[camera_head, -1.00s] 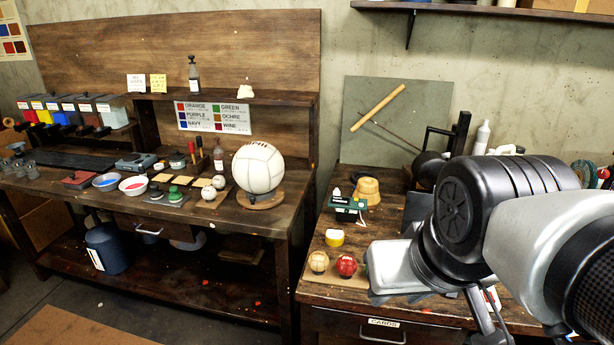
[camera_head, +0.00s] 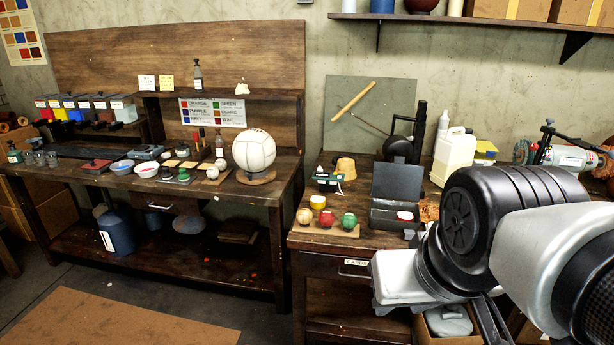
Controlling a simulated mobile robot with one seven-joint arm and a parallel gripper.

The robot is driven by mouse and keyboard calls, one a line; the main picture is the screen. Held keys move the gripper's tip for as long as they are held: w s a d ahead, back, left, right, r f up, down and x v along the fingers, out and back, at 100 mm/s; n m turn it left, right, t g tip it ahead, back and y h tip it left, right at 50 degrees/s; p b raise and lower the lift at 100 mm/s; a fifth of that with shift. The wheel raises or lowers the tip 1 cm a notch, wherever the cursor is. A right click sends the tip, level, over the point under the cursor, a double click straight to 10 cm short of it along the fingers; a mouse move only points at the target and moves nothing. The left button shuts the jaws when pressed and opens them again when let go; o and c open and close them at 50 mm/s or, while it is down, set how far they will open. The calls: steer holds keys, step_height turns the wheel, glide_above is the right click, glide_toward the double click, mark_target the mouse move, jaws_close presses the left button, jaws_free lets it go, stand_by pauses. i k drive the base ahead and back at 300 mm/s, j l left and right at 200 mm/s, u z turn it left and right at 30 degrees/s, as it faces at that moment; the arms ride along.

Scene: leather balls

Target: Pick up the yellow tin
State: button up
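The yellow tin (camera_head: 318,202) is small and round, with a pale patch on its side. It stands on the right-hand dark wooden bench, just behind a row of small balls. My arm fills the lower right of the view. Thin dark parts at its end, likely my gripper (camera_head: 491,322), show low at the front of the bench, to the right of the tin and well apart from it. The arm hides most of the gripper, so its opening is not clear. Nothing touches the tin except the bench.
A tan ball (camera_head: 304,216), a red ball (camera_head: 325,218) and a green ball (camera_head: 348,221) sit on a board before the tin. A dark green box (camera_head: 328,182) and an ochre pot (camera_head: 346,168) stand behind. An open black case (camera_head: 397,183) is to the right.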

mark_target(317, 202)
steer(key=k+z, duration=0.15)
steer(key=z, duration=1.45)
steer(key=j+z, duration=0.3)
steer(key=j, duration=2.75)
steer(key=i+j, duration=0.1)
steer(key=j, duration=1.9)
